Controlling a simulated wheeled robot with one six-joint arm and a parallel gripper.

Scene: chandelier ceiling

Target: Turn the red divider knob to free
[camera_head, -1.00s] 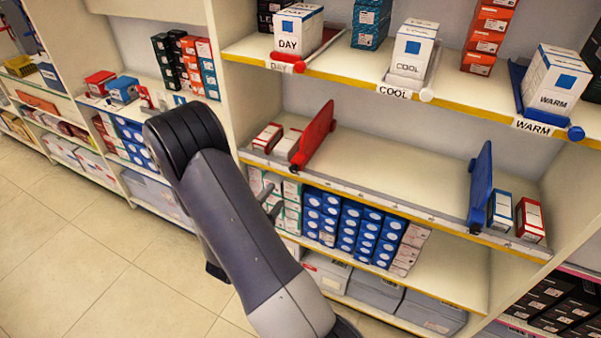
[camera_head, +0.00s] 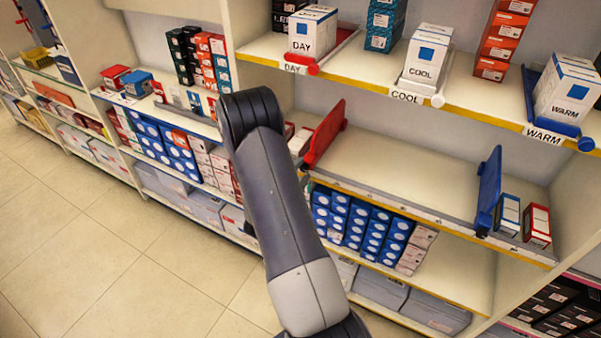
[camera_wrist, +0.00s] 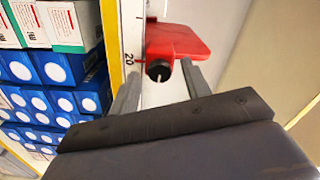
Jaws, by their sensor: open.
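The red divider (camera_head: 325,133) stands upright on the middle shelf in the head view, toward its left end. My gripper (camera_wrist: 157,78) is open. Its two grey fingers lie on either side of the knob in the picture, with a gap between them. I cannot tell how far the fingertips are from the knob in depth.
A blue divider (camera_head: 489,190) stands at the right of the same shelf, with small boxes beside it. Labelled DAY, COOL and WARM boxes stand above. The shelf between the dividers is clear.

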